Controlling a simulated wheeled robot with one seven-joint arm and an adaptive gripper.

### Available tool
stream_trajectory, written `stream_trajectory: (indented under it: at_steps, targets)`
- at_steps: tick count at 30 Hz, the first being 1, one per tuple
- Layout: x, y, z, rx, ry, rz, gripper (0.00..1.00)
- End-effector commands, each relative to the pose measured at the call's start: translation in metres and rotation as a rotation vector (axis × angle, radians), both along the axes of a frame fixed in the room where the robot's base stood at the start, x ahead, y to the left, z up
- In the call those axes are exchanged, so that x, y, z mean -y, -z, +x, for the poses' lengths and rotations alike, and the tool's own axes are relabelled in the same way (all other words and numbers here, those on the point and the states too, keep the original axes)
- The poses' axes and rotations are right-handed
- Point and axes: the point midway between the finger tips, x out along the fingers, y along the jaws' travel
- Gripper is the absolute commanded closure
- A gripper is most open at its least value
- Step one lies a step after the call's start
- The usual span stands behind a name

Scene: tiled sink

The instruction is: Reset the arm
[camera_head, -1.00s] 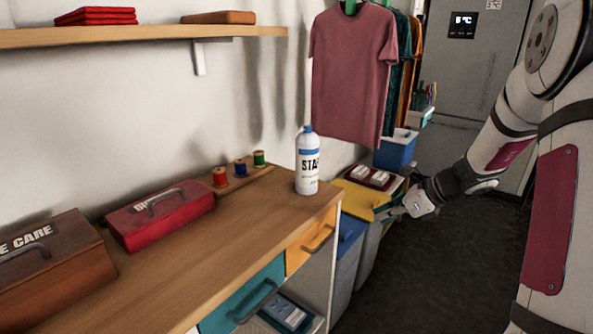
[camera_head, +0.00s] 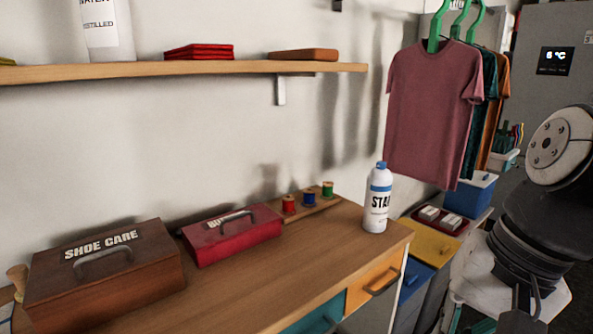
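My arm shows at the right edge, with a round pale joint above a dark ribbed section. My gripper (camera_head: 518,304) seems to be at the bottom right, where pale and dark parts run toward the lower edge. Its fingers are not clear, so I cannot tell whether it is open or shut. I see no object held there. It is to the right of the wooden counter (camera_head: 290,290), in front of the coloured bins.
On the counter are a white spray bottle (camera_head: 377,200), thread spools (camera_head: 289,204), a red box (camera_head: 232,236) and a brown shoe care box (camera_head: 106,274). A shelf (camera_head: 200,70) is above. A yellow lid (camera_head: 436,243) and hanging shirts (camera_head: 433,110) are at the right.

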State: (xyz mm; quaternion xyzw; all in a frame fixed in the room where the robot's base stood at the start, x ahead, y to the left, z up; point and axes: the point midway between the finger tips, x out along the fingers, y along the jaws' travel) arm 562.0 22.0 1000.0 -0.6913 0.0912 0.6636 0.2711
Motion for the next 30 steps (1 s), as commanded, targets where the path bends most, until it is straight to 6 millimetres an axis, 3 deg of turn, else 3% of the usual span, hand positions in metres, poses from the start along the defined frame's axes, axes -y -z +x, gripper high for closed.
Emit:
stream_trajectory:
  at_steps: [3,6,14,23,30]
  targets:
    - [0.003,0.001,-0.034,0.032,-0.170,-0.093,1.00]
    - [0.008,0.004,-0.055,0.048,-0.282,-0.158,1.00]
    - [0.026,0.011,-0.094,0.077,-0.510,-0.299,1.00]
    - [0.025,-0.041,-0.089,0.141,-0.489,-0.309,1.00]
    - [0.025,-0.097,-0.090,0.222,-0.478,-0.331,1.00]
